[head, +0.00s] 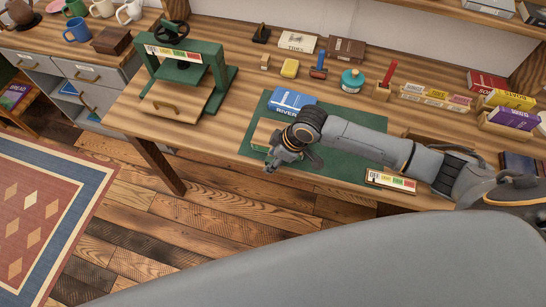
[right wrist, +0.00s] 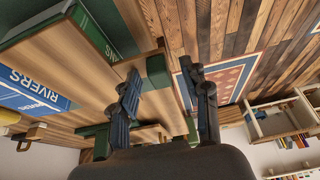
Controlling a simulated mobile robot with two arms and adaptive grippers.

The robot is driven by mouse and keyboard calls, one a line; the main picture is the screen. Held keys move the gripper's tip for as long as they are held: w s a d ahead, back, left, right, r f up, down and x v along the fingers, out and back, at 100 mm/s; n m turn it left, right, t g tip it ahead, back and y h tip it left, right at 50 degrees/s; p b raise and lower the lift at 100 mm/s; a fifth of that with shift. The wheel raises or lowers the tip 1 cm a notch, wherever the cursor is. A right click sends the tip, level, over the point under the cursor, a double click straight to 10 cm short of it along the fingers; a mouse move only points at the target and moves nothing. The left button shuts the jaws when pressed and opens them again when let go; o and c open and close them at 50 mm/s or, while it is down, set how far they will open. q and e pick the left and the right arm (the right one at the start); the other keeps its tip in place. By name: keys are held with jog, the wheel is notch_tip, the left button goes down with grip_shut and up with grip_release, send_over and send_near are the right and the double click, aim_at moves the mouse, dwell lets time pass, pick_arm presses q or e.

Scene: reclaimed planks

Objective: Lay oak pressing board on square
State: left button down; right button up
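Another light-wood board with a brass handle (head: 185,98) sits at the base of the green press (head: 222,75). No marked square can be made out. My right gripper (head: 272,164) is over the mat's front left part, beside the light-wood board. In the right wrist view its fingers (right wrist: 165,95) are apart with nothing seen between them. My left gripper is not in view.
A blue book marked RIVERS (head: 291,101) lies just behind my right gripper. Books and boxes crowd the right side. Bare tabletop separates the press and mat.

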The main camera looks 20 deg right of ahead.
jog(key=v, duration=1.2)
